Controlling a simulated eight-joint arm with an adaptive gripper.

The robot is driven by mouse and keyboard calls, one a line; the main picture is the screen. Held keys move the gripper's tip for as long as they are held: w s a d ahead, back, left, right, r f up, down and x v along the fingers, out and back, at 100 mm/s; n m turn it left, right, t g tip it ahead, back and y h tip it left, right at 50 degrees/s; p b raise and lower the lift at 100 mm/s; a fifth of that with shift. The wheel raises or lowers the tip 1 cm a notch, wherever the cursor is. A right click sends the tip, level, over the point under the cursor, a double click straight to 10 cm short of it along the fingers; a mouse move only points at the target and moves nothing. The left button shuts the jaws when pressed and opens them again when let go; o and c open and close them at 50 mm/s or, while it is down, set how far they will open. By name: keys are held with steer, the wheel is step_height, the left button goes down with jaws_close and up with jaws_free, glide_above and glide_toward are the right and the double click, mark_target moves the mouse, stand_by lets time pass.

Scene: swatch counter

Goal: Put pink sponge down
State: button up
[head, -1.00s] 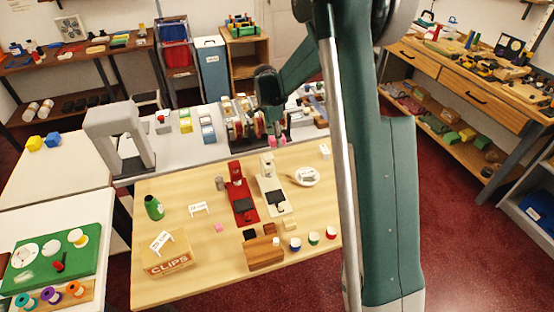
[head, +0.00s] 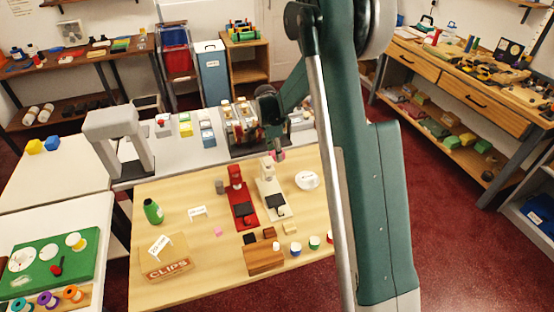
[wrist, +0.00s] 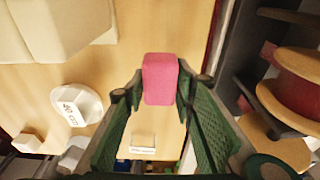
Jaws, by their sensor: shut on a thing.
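The pink sponge (wrist: 160,80) is a block held between the two fingers of my gripper (wrist: 163,90) in the wrist view. In the head view the sponge (head: 278,156) shows as a small pink patch below my gripper (head: 275,146). It is near the back edge of the wooden table (head: 180,262), just behind the cream press (head: 269,180). It appears held above the table. How far above the surface its underside is, I cannot tell.
A red press (head: 238,190) stands left of the cream one, and a round white dish (head: 307,180) with a label to its right. A rack of reels (head: 240,125) stands behind. A small pink cube (head: 218,231) lies on the table, with clear wood around it.

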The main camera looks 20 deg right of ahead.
mark_target(273, 153)
steer(key=shift+f, duration=1.6)
steer(key=shift+f+b, duration=0.15)
steer(key=shift+b, duration=0.15)
steer(key=o, duration=0.7)
steer(key=shift+o, duration=0.3)
steer(key=shift+r, duration=0.2)
steer(key=r, duration=0.4)
steer(key=a+r+p, duration=0.1)
steer(key=r, duration=0.6)
steer(key=shift+a+r+p, duration=0.4)
